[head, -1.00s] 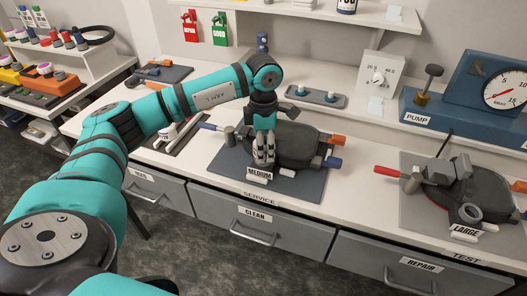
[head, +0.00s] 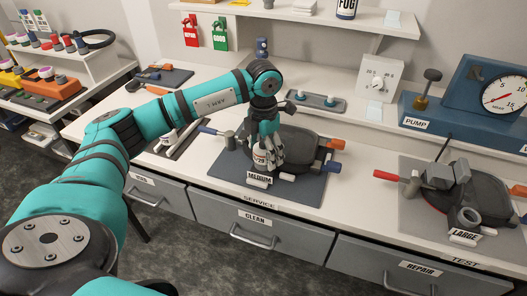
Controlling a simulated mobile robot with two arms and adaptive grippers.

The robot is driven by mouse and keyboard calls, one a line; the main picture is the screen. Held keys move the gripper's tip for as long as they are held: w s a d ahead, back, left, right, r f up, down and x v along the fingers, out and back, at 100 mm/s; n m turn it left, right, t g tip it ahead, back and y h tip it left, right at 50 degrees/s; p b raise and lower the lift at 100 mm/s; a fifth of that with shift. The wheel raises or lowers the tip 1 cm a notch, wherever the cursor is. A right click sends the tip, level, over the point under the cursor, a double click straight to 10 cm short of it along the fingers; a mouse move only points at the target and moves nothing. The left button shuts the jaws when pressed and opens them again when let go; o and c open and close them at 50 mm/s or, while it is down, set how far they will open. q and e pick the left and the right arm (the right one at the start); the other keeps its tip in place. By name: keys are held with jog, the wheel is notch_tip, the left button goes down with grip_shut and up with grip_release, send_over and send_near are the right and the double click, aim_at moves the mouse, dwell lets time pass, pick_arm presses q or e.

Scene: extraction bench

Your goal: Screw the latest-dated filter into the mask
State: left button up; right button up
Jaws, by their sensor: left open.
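A white filter with a partly readable dark date label (head: 261,160) stands at the front of the black mask (head: 300,147) on the mat marked MEDIUM. My left gripper (head: 267,148) is over this filter, its fingers open and spread around its upper part. The fingers hide part of the filter and of the mask, so I cannot tell whether the filter is seated in the mask. A second black mask (head: 484,193) lies on the mat marked LARGE at the right. My right gripper is out of view.
The MEDIUM mat (head: 312,190) lies near the bench's front edge, above the drawers. A pump with a gauge (head: 478,95) stands at the back right. A grey tray (head: 318,102) and a dial box (head: 380,78) stand behind the mask. Bare bench lies between the two mats.

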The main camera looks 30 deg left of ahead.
pick_arm(q)
jog(key=n+p, duration=0.1)
jog(key=n, duration=0.4)
jog(key=shift+n, duration=0.3)
jog(key=n+p, duration=0.1)
jog(key=n, duration=0.4)
jog(key=shift+r, duration=0.1)
jog(key=n+p, duration=0.1)
jog(key=n, duration=0.4)
jog(key=n+p, duration=0.1)
jog(key=n, duration=0.2)
jog(key=shift+n, duration=0.3)
jog(key=shift+n+p, duration=0.4)
jog(key=shift+n, duration=0.7)
jog(key=shift+c, duration=0.3)
